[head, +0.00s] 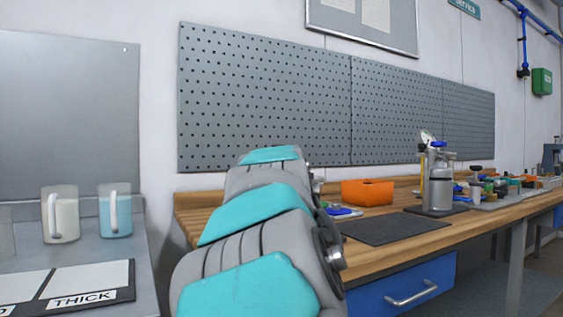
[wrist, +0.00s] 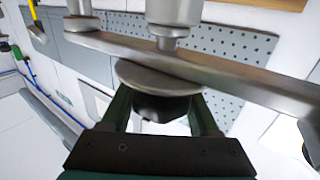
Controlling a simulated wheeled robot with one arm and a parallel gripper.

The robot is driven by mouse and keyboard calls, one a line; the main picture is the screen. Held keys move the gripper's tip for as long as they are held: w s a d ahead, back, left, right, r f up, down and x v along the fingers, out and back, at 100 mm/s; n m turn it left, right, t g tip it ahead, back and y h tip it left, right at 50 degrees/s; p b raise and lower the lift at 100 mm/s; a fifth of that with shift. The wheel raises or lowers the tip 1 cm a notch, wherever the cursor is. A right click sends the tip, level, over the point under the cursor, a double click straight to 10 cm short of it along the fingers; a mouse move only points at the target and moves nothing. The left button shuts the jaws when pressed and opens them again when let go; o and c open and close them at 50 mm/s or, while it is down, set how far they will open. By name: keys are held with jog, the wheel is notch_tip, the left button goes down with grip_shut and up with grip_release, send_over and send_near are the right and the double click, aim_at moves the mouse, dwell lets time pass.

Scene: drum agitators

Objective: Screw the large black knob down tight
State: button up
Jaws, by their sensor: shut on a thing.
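In the wrist view, the large black knob (wrist: 160,106) sits against a round metal disc (wrist: 155,78) beside a long metal bar (wrist: 200,62). My gripper (wrist: 160,108) has one dark finger on each side of the knob and is shut on it. The disc and the fingers hide part of the knob, and its thread does not show. I cannot tell how tight it is. In the head view, my own arm fills the middle foreground; my gripper and the knob cannot be made out there.
In the head view, a wooden bench (head: 400,250) runs to the right. It carries an orange bin (head: 367,192), a dark mat (head: 393,228), a metal canister device (head: 440,187) and several small items. Two mugs stand at left. A pegboard (head: 270,95) covers the wall.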

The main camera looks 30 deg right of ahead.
jog(key=shift+r, duration=0.15)
jog(key=o, duration=1.4)
jog(key=shift+s, duration=0.1)
jog(key=b+v, duration=0.1)
jog(key=v, duration=0.6)
jog(key=shift+s+a, duration=0.2)
jog(key=shift+s, duration=0.1)
